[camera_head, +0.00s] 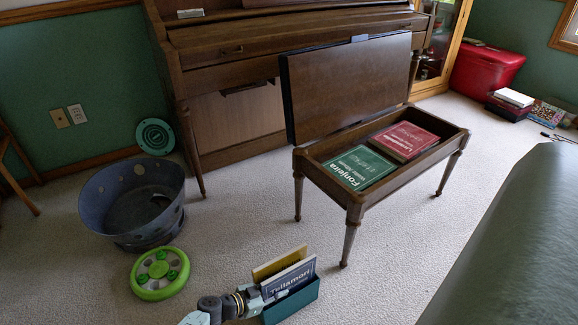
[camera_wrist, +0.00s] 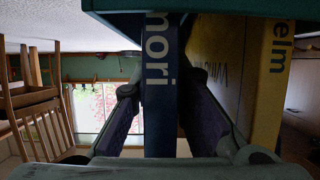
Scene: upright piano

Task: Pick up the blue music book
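The blue music book (camera_head: 288,279) stands in a small green box (camera_head: 292,303) on the carpet, beside a yellow book (camera_head: 279,264). In the wrist view the blue book's spine (camera_wrist: 162,90), with pale letters ending in "mori", runs down between my two fingers. My gripper (camera_head: 262,296) is at the book's left end; in the wrist view my gripper (camera_wrist: 160,95) has one finger on each side of the spine. The fingertips look very close to it; I cannot tell whether they press on it. The yellow book (camera_wrist: 265,85) is just right of it in the wrist view.
A piano bench (camera_head: 355,208) with its lid raised holds a green book (camera_head: 359,167) and a red book (camera_head: 404,141). A grey tub (camera_head: 105,208) and a green-and-grey disc (camera_head: 159,273) lie left of the box. Carpet right of the box is clear.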

